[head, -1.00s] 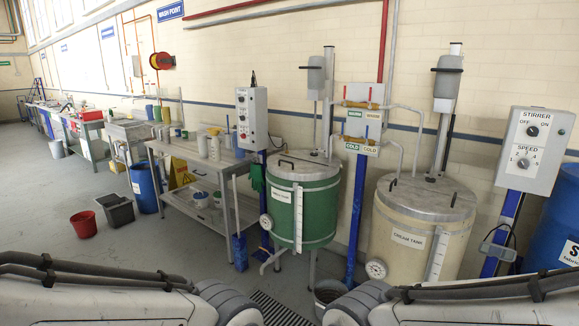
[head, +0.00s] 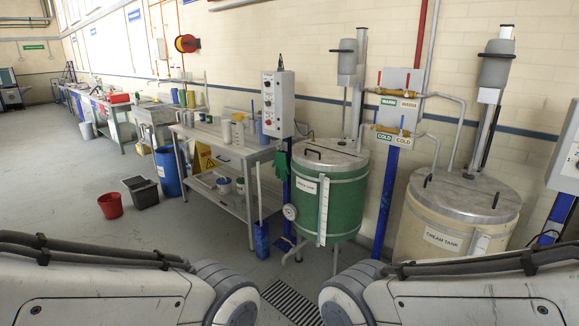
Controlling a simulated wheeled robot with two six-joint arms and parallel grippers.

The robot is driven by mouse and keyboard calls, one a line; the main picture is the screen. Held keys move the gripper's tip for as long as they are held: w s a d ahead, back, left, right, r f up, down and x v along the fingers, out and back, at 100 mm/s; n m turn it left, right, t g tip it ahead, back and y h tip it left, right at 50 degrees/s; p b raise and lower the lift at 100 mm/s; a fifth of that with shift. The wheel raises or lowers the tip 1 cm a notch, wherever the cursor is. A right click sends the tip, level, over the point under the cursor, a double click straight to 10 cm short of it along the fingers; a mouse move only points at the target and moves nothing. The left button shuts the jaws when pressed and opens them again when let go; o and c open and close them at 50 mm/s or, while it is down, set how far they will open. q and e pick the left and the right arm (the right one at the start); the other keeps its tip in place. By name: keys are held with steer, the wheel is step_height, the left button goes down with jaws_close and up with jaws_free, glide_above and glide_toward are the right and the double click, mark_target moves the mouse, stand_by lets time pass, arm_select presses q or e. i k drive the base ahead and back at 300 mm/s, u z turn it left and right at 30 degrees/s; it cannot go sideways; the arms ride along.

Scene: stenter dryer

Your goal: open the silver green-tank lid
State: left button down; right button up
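The green tank (head: 342,205) stands right of centre in the head view, against the wall. Its silver lid (head: 331,153) lies flat on top, with a dark handle (head: 313,154) on its left part. The stirrer column rises behind the lid. My two arms come in at the bottom left and bottom right, well short of the tank. Neither of my grippers is in the frame.
The cream tank (head: 438,232) with its own silver lid stands to the right. A steel table (head: 215,152) with containers is to the left. A control box (head: 278,105) stands left of the green tank. A floor grate (head: 291,303) lies in front; the left floor is open.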

mark_target(312, 153)
steer(key=u, duration=0.4)
steer(key=i, duration=3.6)
steer(key=z, duration=1.05)
steer(key=i, duration=0.65)
steer(key=z, duration=0.15)
